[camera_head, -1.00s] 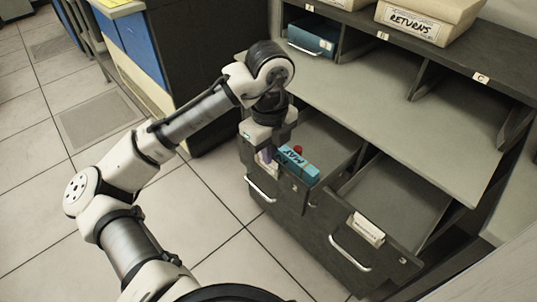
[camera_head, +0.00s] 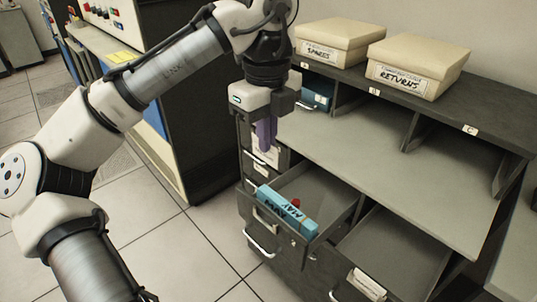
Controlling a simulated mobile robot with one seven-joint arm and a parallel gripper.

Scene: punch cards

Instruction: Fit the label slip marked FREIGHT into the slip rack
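My gripper (camera_head: 264,146) points down above the left open drawer's far left corner, in front of the cabinet. Its purple fingers look close together, but I cannot tell whether they are shut. A pale card (camera_head: 267,155) shows just behind or below the fingertips. I cannot tell whether it is held or is on the cabinet front, and its writing is unreadable. No slip that I can read as FREIGHT is in view, and I cannot make out a slip rack for certain.
The left drawer (camera_head: 325,182) is open, with a blue box marked MAY (camera_head: 287,209) and a small red thing inside. The right drawer (camera_head: 385,240) is also open. Bins marked SPARES (camera_head: 338,38) and RETURNS (camera_head: 418,62) stand on the shelf top. The desk surface (camera_head: 375,150) is clear.

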